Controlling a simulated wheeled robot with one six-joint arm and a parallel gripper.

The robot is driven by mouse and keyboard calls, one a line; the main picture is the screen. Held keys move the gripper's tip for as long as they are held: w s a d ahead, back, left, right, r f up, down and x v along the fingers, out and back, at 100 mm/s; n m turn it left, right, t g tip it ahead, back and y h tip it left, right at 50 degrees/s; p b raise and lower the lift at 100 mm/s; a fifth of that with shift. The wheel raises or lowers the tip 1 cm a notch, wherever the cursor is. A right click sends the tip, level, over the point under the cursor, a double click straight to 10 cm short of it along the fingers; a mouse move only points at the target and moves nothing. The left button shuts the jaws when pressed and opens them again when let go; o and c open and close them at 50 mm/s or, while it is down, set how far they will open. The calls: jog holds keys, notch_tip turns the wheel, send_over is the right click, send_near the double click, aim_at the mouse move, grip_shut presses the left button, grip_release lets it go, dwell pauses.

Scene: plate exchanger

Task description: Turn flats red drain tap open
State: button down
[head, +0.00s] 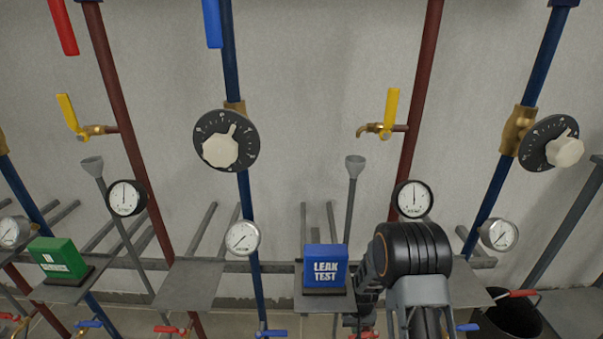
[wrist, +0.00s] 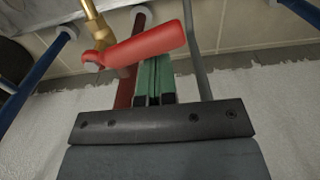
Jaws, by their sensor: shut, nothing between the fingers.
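In the wrist view a red tap lever (wrist: 142,45) lies slantwise on a brass tap (wrist: 98,22) beside a dark red pipe (wrist: 125,95). My gripper (wrist: 155,62) has green fingers close together, with nothing between them. Its tips are at the lower edge of the red lever; I cannot tell if they touch it. In the head view my arm hides the gripper. A bit of red handle (head: 365,335) shows at the bottom edge beside my arm. I see no label that says which tap is the flats one.
A blue LEAK TEST box (head: 325,267) stands on a grey shelf left of my arm. Gauges (head: 413,198), yellow-handled taps (head: 391,112) and dials (head: 227,142) sit on the pipes. A grey rod (wrist: 197,60) runs right of my fingers. A black bucket (head: 511,316) is at the right.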

jog(key=shift+s, duration=0.1)
jog(key=shift+s, duration=0.9)
jog(key=shift+s, duration=0.15)
jog(key=shift+s+d+p, duration=0.15)
jog(key=shift+s+p, duration=0.25)
jog(key=shift+s, duration=0.4)
jog(key=shift+s+d, duration=0.1)
jog(key=shift+s+d, duration=0.4)
jog(key=shift+s, duration=0.3)
